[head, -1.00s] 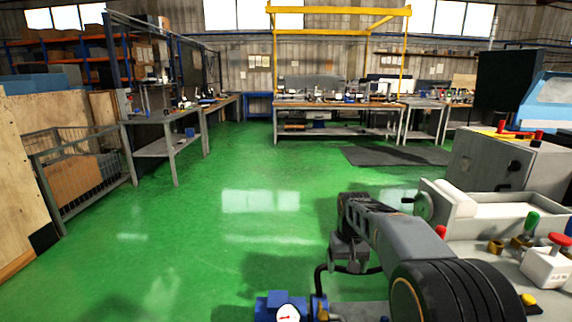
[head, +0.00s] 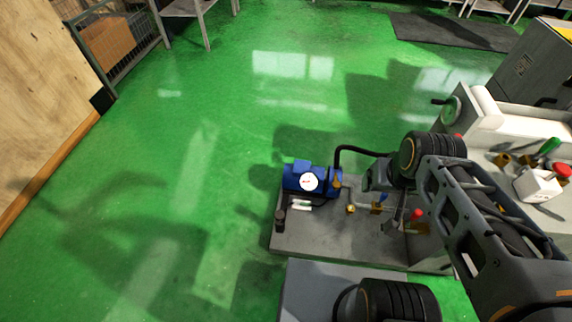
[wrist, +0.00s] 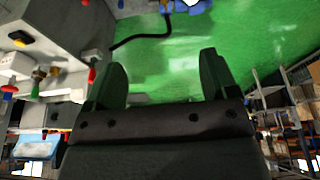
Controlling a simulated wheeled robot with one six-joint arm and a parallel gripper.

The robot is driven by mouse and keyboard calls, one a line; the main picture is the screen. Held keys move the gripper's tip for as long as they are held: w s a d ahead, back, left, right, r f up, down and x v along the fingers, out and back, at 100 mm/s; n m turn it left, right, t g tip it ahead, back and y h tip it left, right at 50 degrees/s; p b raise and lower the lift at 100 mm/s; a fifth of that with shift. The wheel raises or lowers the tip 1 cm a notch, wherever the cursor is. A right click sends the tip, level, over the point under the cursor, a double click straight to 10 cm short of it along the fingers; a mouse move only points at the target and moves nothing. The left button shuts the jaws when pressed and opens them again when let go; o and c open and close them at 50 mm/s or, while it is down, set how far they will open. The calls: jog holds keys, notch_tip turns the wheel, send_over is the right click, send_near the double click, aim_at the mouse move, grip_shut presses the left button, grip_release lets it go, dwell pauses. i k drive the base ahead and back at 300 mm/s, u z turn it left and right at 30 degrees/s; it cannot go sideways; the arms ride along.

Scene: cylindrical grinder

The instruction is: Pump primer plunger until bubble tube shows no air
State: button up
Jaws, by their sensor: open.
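A blue pump (head: 312,179) with a round white gauge (head: 309,182) stands on a grey base plate (head: 310,238). A short black knobbed part (head: 280,217) stands at the plate's left corner. Small clear-white tubes (head: 300,204) lie beside it; I cannot tell whether air shows in them. A red-topped part (head: 417,214) stands on the plate's right side. I cannot tell which part is the plunger. My gripper (wrist: 158,85) is open and empty in the wrist view. In the head view its fingers are hard to make out near my wrist, above the plate's right side.
A black hose (head: 362,150) runs from the pump toward my wrist. The grey machine bed (head: 510,130) with a green handwheel, a white box (head: 538,184) and red and green knobs stands at right. Green floor (head: 200,130) is clear left of the plate.

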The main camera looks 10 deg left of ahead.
aim_at(280, 216)
jog(key=u, duration=0.3)
jog(key=k, duration=1.4)
jog(key=z, duration=0.35)
jog(key=i, duration=0.45)
jog(key=u, duration=0.05)
